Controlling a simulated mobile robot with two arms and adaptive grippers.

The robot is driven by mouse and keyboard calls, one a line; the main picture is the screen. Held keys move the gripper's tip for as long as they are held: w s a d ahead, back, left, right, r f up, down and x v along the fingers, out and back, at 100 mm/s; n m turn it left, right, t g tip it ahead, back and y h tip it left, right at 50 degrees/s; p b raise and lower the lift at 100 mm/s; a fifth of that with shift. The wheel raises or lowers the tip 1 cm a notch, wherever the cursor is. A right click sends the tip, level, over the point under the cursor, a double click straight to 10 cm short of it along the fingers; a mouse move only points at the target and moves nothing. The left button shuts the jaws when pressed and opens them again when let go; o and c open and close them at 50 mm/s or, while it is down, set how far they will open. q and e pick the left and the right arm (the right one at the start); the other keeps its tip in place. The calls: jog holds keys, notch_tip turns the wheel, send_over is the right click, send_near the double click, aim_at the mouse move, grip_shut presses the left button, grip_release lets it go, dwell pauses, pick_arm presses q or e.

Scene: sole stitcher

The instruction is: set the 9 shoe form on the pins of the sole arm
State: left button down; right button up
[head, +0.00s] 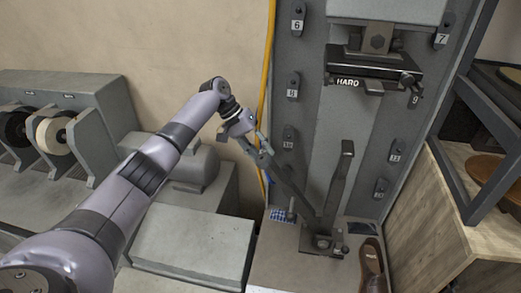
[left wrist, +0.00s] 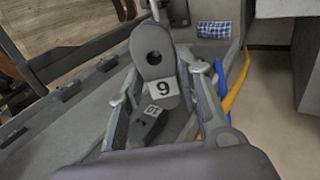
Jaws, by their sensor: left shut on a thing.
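My left gripper (head: 262,150) is beside the upper end of a slanted dark arm (head: 292,194) of the machine. In the left wrist view, the grey shoe form with the 9 label (left wrist: 153,56) is between the fingers (left wrist: 165,100), and the gripper is shut on it. The form is sole-shaped with a dark round hole. In the head view the form is hard to make out at the gripper. Whether it touches the slanted arm or any pins cannot be told. My right gripper is not in view.
A second, upright dark post (head: 340,185) stands right of the slanted arm. A yellow hose (head: 266,70) runs close behind the gripper. A wooden cabinet (head: 455,215) is at right.

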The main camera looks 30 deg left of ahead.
pick_arm(q)
jog(key=c, duration=1.1)
grip_release()
jog(key=shift+o, duration=0.2)
jog(key=shift+f, duration=0.1)
jog(key=v, duration=1.2)
